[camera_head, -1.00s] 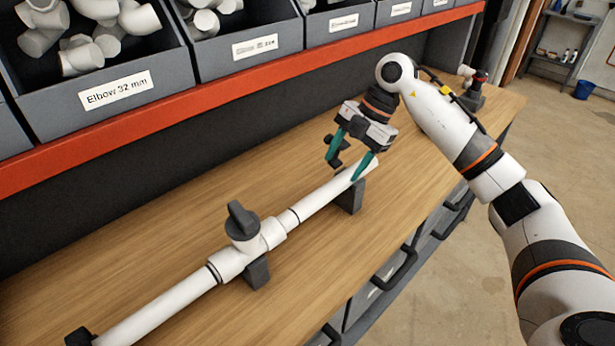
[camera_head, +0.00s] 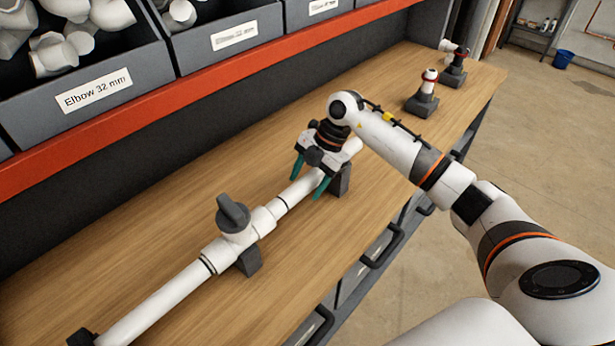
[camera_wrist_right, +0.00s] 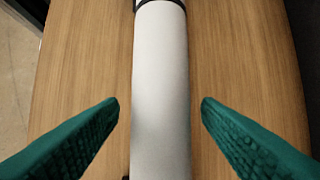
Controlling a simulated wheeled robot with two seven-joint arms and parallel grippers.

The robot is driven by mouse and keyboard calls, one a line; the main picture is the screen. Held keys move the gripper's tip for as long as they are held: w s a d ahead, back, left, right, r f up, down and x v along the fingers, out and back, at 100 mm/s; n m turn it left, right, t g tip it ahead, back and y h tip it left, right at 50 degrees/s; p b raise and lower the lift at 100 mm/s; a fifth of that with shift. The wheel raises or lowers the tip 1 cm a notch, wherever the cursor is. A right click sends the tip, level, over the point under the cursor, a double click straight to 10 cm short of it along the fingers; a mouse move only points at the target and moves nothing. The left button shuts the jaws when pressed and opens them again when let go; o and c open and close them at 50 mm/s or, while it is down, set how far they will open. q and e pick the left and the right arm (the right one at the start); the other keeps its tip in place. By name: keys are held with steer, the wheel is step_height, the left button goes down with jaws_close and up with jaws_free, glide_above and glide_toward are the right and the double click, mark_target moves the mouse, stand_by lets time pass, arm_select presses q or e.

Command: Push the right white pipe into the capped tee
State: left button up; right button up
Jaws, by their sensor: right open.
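The right white pipe (camera_head: 290,196) lies in line with the capped tee (camera_head: 237,243), its near end at the tee's right socket. A thin black ring circles the pipe close to the socket. The tee carries a dark grey cap (camera_head: 232,213) with a grip. My right gripper (camera_head: 308,187) is open, its teal fingers on either side of the pipe. In the right wrist view, the pipe (camera_wrist_right: 160,85) runs between the open fingers, with a visible gap on each side. My left gripper is not in view.
A left white pipe (camera_head: 150,302) joins the tee's other side. Dark supports (camera_head: 341,180) hold the line above the wooden bench (camera_head: 130,235). Red-collared fittings on dark stands (camera_head: 422,103) stand at the far right. Grey bins (camera_head: 95,70) sit above the orange-red rail (camera_head: 160,115).

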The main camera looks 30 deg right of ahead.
mark_target(296, 188)
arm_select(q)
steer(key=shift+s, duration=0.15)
arm_select(e)
steer(key=shift+f, duration=0.15)
steer(key=shift+c, duration=0.7)
jaws_close()
steer(key=shift+s+a+p, duration=0.25)
steer(key=shift+a+p, duration=0.1)
steer(key=shift+a, duration=0.4)
steer(key=shift+s+a+p, duration=0.25)
steer(key=shift+a+p, duration=0.1)
steer(key=shift+a, duration=0.4)
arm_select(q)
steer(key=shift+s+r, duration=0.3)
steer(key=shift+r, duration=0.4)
arm_select(e)
steer(key=shift+s+a, duration=0.1)
steer(key=shift+a, duration=0.35)
jaws_free()
steer(key=shift+o, duration=0.7)
steer(key=shift+a, duration=0.1)
